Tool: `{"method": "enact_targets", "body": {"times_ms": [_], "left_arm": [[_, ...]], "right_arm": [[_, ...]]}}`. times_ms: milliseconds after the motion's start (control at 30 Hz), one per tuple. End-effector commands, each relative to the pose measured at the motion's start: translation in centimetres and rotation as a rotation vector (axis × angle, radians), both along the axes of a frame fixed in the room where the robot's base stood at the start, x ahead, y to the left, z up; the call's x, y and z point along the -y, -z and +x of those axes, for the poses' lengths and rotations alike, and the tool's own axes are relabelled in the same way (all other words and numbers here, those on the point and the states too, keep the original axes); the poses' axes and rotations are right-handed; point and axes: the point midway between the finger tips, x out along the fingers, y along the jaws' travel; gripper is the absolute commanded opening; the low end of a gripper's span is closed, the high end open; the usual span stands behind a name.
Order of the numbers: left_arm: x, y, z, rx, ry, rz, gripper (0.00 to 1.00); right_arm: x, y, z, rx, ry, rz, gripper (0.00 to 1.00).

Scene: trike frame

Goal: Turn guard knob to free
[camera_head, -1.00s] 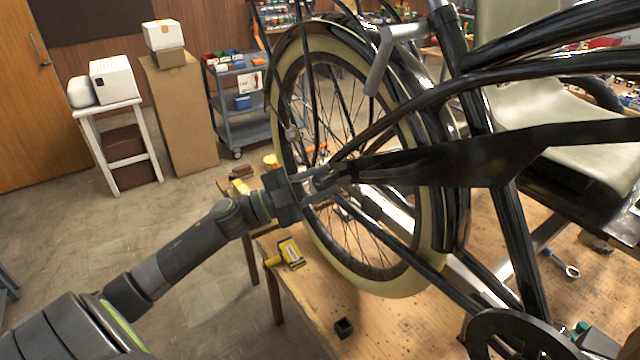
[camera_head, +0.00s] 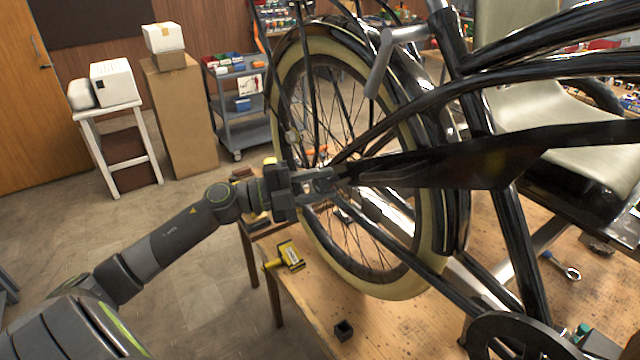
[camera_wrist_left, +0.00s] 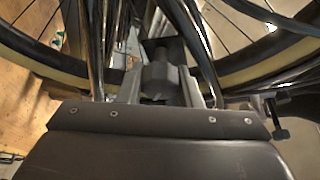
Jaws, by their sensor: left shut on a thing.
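My left gripper (camera_head: 322,181) reaches in from the left to the wheel hub area, at the rear end of the black chain guard (camera_head: 470,165). In the left wrist view its fingers (camera_wrist_left: 158,88) are shut on a dark knob (camera_wrist_left: 157,72) between them. The knob is mostly hidden by the gripper in the head view. The wheel (camera_head: 318,235) with a cream tyre stands upright behind the gripper. My right gripper is not in view.
A yellow tool (camera_head: 290,254) and a small black box (camera_head: 343,329) lie on the wooden table (camera_head: 310,305). A wrench (camera_head: 563,267) lies at the right. Frame tubes run close around the gripper.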

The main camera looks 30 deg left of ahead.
Motion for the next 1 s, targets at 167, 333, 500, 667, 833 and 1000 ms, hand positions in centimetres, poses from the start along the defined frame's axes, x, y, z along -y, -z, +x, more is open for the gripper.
{"method": "enact_targets", "body": {"times_ms": [167,333,500,667,833,1000], "left_arm": [[0.01,0.13,-0.05,0.002,0.001,0.007,0.09],[0.01,0.14,-0.05,0.001,0.001,0.006,0.09],[0.01,0.11,-0.04,0.001,0.000,0.005,0.53],[0.02,0.07,-0.02,0.001,0.000,0.004,0.53],[-0.07,0.10,-0.10,0.001,0.000,0.004,0.53],[-0.70,0.32,-0.73,0.000,0.002,0.006,0.53]], "right_arm": [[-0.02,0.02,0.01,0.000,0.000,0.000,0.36],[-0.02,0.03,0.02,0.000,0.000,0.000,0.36],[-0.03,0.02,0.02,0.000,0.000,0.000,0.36],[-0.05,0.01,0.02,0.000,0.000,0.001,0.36],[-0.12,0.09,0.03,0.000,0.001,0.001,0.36],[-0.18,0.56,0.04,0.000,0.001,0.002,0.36]]}}
